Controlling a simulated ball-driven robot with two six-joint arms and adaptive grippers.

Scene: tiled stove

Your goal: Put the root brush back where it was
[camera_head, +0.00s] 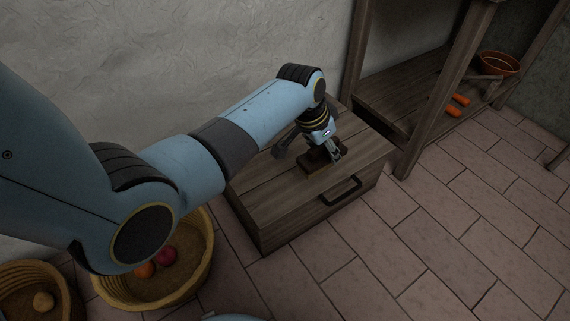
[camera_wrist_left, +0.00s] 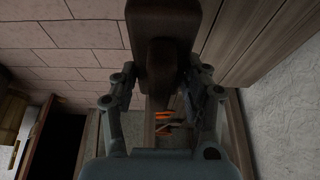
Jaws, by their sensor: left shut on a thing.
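The root brush (camera_head: 316,161) is a dark brown wooden block over the lid of a wooden chest (camera_head: 285,205). I cannot tell whether it touches the lid or hangs just above it. My left gripper (camera_head: 335,153) points down over the chest and is shut on the brush. In the left wrist view the brush (camera_wrist_left: 163,18) shows as a brown block with a darker part between the fingers of the left gripper (camera_wrist_left: 160,90). The gripper hides part of the brush in the head view. My right gripper is not in view.
The chest has a dark front handle (camera_head: 340,191) and stands by the pale wall. A wooden shelf (camera_head: 400,90) at right holds orange carrots (camera_head: 457,105) and a bowl (camera_head: 499,64). Baskets (camera_head: 200,275) with round vegetables stand at lower left. Tiled floor at right is clear.

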